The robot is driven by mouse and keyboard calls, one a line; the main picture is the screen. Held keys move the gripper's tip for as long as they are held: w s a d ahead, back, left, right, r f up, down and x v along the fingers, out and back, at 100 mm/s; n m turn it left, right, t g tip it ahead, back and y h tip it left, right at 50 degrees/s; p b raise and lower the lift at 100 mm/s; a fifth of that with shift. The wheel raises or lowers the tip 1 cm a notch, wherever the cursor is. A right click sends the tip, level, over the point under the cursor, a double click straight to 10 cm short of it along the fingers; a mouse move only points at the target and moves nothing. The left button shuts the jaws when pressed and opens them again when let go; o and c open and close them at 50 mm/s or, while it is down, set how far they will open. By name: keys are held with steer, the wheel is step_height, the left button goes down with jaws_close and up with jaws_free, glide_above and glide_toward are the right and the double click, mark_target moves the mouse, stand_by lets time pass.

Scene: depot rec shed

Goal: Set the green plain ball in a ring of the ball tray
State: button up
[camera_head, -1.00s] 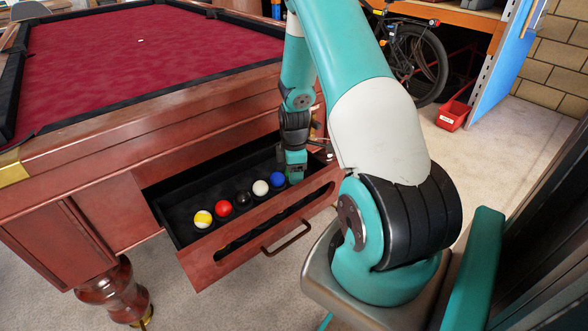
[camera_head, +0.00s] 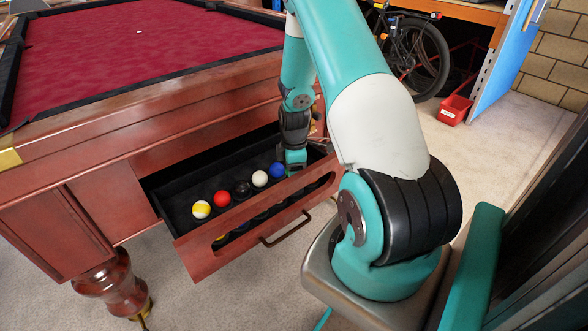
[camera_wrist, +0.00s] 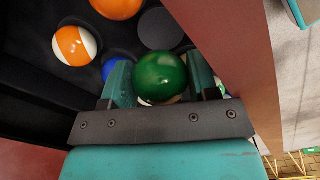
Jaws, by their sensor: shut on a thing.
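The green plain ball (camera_wrist: 160,77) is held between the fingers of my gripper (camera_wrist: 163,92) in the wrist view. In the head view my gripper (camera_head: 295,160) reaches down at the right end of the ball tray (camera_head: 170,190), beside the blue ball (camera_head: 277,170), and the green ball is hidden. The tray is dark, set in a wooden drawer. In the wrist view an empty round ring (camera_wrist: 160,29) shows just above the green ball. I cannot tell whether the green ball touches the tray.
The wrist view shows an orange ball (camera_wrist: 117,5) and orange-striped ball (camera_wrist: 74,46). The wooden drawer front (camera_head: 225,250) stands close to my gripper.

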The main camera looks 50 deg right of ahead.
steer(key=shift+s+a+f, duration=0.1)
steer(key=shift+s+f, duration=0.15)
steer(key=shift+f, duration=0.35)
steer(key=o, duration=1.1)
steer(key=shift+c, duration=0.2)
step_height(320, 180, up, 19)
steer(key=p, duration=0.4)
steer(key=shift+w+f, duration=0.15)
steer(key=shift+f, duration=0.05)
